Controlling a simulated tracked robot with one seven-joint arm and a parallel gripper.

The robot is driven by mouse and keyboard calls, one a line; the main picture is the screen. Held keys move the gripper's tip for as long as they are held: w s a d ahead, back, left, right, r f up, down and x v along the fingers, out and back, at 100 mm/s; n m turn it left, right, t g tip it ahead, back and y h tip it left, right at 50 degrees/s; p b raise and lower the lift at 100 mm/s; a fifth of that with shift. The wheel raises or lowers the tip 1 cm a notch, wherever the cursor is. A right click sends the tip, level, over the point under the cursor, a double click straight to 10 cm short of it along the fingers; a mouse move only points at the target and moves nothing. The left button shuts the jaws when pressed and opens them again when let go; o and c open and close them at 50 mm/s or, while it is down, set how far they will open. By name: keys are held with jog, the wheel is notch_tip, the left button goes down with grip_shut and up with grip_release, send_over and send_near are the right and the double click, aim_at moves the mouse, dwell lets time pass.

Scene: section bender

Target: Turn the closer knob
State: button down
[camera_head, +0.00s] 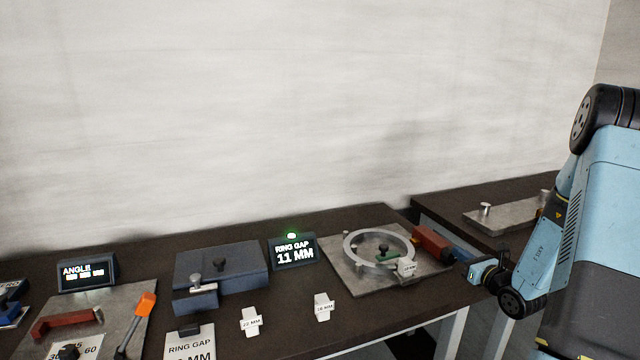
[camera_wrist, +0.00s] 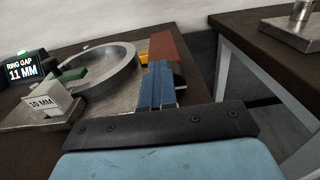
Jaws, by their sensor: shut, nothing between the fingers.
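The ring fixture on the bench holds a pale metal ring (camera_head: 379,248), with a small green piece (camera_head: 387,250) inside it. A red block (camera_head: 432,241) stands at the ring's right side; it also shows in the wrist view (camera_wrist: 168,47), with a small yellow part (camera_wrist: 143,58) at its left. I cannot tell which part is the closer knob. My gripper (camera_head: 456,253) is at the right end of the red block. Its dark blue fingers (camera_wrist: 158,84) are shut together with nothing between them, their tips close to the red block. Contact cannot be told.
The display (camera_head: 295,252) reads RING GAP 11 MM under a green light. A 10 MM tag (camera_head: 407,268) stands at the ring's front; two more tags stand left. A blue block fixture (camera_head: 222,271) and an orange-handled lever (camera_head: 146,303) are farther left. Another bench (camera_head: 440,204) stands right, beyond a gap.

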jog(key=shift+w+a+r+y, duration=0.2)
jog(key=shift+a+r, duration=0.1)
jog(key=shift+a, duration=0.2)
jog(key=shift+w+a+r+y, duration=0.2)
jog(key=shift+a+r, duration=0.1)
jog(key=shift+a, duration=0.15)
jog(key=shift+s+d, duration=0.1)
jog(key=shift+s, duration=0.45)
jog(key=shift+v, duration=2.65)
jog(key=shift+d+f, duration=0.15)
jog(key=shift+f, duration=0.1)
